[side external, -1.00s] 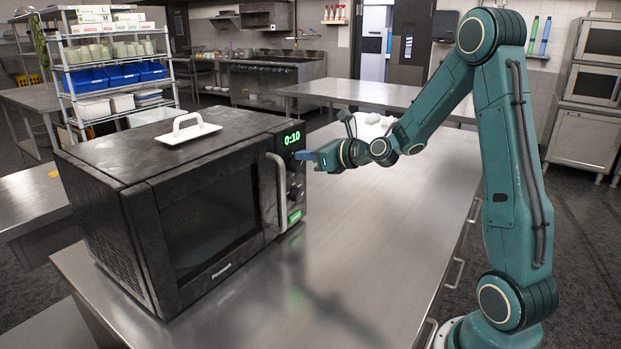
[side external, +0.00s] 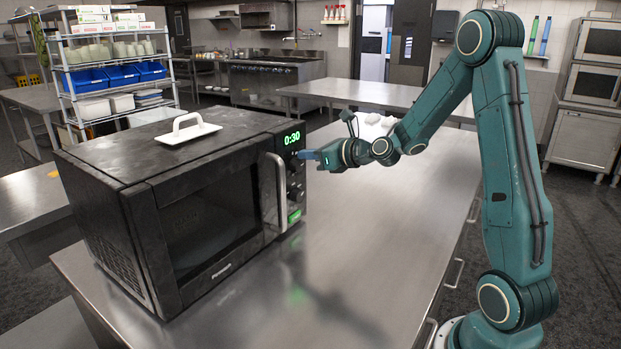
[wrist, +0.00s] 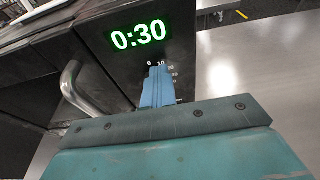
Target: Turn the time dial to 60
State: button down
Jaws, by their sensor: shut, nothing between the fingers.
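A black microwave (side external: 150,225) stands on the steel table, and its display (side external: 291,138) reads 0:30. The display also shows large in the wrist view (wrist: 138,35). My gripper (side external: 303,155) is shut with nothing between its fingers, its tips at the control panel just below the display. In the wrist view the blue fingers (wrist: 158,75) point at the panel and cover the time dial, with a few scale marks showing around them. Another dark knob (side external: 294,191) sits lower on the panel, above a green-lit button (side external: 294,216).
The microwave's curved metal door handle (side external: 277,192) stands out just left of the panel. A white lid with a handle (side external: 188,130) lies on top of the microwave. The steel table (side external: 385,230) is clear between the microwave and my base.

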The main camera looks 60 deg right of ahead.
jog(key=shift+d+r, duration=0.1)
jog(key=shift+r, duration=0.15)
dwell(0.4)
jog(key=f+v, duration=0.1)
jog(key=v, duration=0.5)
dwell(0.4)
jog(key=shift+s+f, duration=0.1)
jog(key=shift+f, duration=0.05)
jog(key=a, duration=0.1)
jog(key=s+a, duration=0.1)
jog(key=shift+a+f, duration=0.2)
jog(key=shift+a, duration=0.2)
jog(key=shift+w, duration=0.1)
